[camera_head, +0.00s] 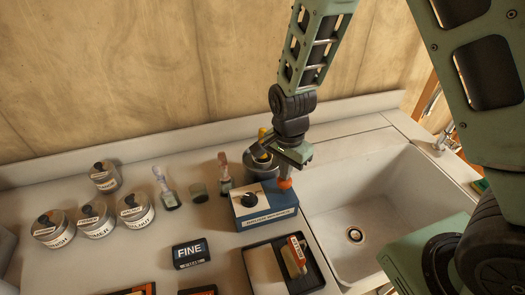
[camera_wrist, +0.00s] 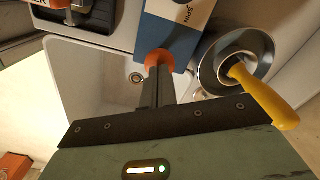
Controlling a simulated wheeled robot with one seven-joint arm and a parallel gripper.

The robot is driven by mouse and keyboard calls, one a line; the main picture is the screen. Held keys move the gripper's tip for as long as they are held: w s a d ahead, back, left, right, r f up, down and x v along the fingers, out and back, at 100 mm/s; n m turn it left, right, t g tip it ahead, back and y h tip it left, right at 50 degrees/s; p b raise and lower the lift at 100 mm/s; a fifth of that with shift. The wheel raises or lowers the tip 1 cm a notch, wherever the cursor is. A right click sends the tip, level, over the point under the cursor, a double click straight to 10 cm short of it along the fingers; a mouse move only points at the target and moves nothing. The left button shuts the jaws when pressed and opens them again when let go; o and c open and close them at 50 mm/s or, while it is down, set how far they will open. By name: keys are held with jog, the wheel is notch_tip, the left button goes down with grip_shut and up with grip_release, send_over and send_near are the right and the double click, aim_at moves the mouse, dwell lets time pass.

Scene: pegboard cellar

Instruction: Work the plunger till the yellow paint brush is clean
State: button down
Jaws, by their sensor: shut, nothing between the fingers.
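The yellow paint brush (camera_wrist: 265,97) leans in a round metal pot (camera_wrist: 207,72) behind the box. Its bristles are hidden. In the head view my gripper partly covers the pot.
The white sink (camera_head: 375,195) is open and empty on the right. A black tray (camera_head: 262,283) with a red-labelled item lies in front of the box. Several labelled tins (camera_head: 136,210), small jars with brushes (camera_head: 166,188) and a FINE block (camera_head: 190,252) stand left.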

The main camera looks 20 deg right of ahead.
jog(key=shift+r+p, duration=2.65)
jog(key=shift+r, duration=0.4)
jog(key=shift+f, duration=0.1)
jog(key=s+a+r+n+b, duration=0.1)
jog(key=s+a+n+b, duration=0.2)
jog(key=s+n+b, duration=0.3)
jog(key=s+a+r+n+b, duration=0.2)
jog(key=s+n+b, duration=0.5)
jog(key=s+n, duration=0.6)
jog(key=shift+s+a+r+n+y, duration=0.2)
jog(key=shift+s+a+n+y, duration=0.15)
jog(key=shift+s+a, duration=0.25)
jog(key=shift+w, duration=0.1)
